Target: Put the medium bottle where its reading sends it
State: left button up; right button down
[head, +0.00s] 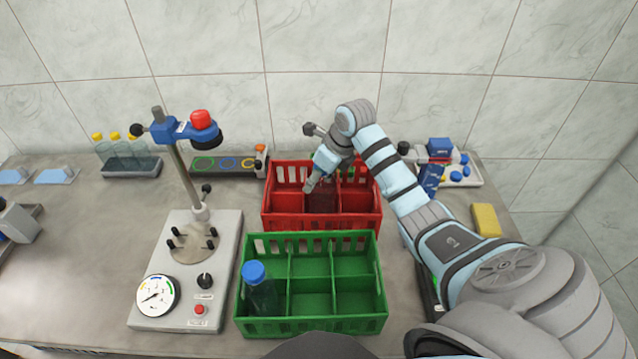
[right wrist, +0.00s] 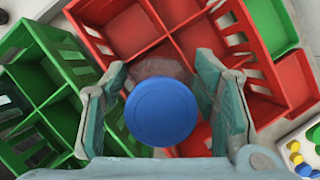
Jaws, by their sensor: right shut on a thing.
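My right gripper (head: 318,176) reaches down over the middle of the red crate (head: 283,222). In the right wrist view, the gripper (right wrist: 163,105) is shut on a clear bottle with a round blue cap (right wrist: 161,112); the cap sits between the fingers and hides most of the body. How deep the bottle stands in the crate cannot be told. Another clear, blue-capped bottle (head: 260,290) stands in the front left compartment of the green crate (head: 312,327). The capping stand has a round gauge (head: 157,295) with a coloured arc; its value is too small to read. My left gripper is out of view.
The stand's column and blue head (head: 188,129) rise left of the crates. Behind it are a rack of yellow-capped bottles (head: 122,150) and a panel with coloured rings (head: 227,163). A yellow block (head: 486,220) and a tray of blue caps (head: 462,175) lie at right. The other green compartments look empty.

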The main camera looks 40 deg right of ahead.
jog(key=x, duration=0.2)
jog(key=shift+d+f, duration=0.1)
jog(key=shift+f, duration=0.4)
jog(key=shift+s+f, duration=0.15)
jog(key=c, duration=0.6)
grip_release()
jog(key=shift+r, duration=0.3)
jog(key=v, duration=1.2)
jog(key=shift+s, duration=0.1)
